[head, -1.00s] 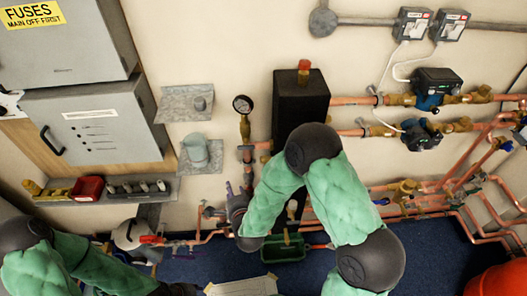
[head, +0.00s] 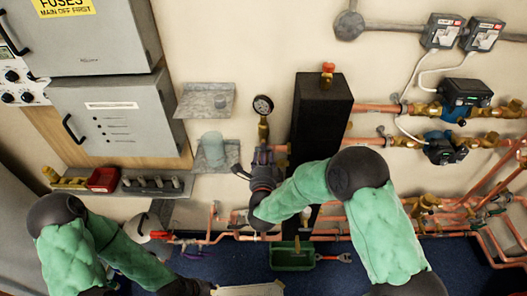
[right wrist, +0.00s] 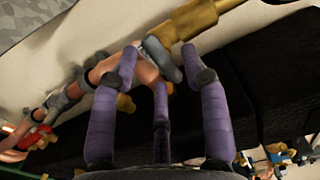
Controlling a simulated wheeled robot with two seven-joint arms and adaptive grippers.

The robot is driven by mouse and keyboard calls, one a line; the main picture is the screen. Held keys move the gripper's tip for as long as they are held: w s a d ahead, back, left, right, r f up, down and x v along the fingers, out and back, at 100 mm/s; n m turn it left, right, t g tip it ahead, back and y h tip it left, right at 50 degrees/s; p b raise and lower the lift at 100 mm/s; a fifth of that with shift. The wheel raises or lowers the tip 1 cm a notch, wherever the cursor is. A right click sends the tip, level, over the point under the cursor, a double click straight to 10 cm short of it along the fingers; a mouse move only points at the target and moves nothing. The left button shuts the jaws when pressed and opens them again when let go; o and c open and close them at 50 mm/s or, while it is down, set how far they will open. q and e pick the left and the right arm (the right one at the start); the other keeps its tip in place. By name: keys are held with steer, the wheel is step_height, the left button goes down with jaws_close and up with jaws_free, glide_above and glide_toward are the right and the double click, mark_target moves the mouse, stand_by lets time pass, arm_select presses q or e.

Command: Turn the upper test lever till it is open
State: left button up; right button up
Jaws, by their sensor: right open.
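My right gripper (head: 262,160) is open, its purple fingers pointing up at the pipe below the round gauge (head: 262,105). In the right wrist view the spread fingers (right wrist: 160,66) are around or just in front of a copper pipe (right wrist: 112,68). A grey piece (right wrist: 160,58) sits on this pipe between the fingertips, beside a brass fitting (right wrist: 195,20). I cannot tell whether it is the upper test lever, or whether the fingers touch it.
A black insulated block (head: 322,105) stands just right of the gripper. Copper pipes (head: 375,108) and pumps (head: 465,92) lie further right. A red-handled valve (head: 162,236) is low at the left. A green tray (head: 291,261) is on the blue floor.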

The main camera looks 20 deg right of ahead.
steer(key=shift+x, duration=1.3)
steer(key=shift+c, duration=0.3)
jaws_close()
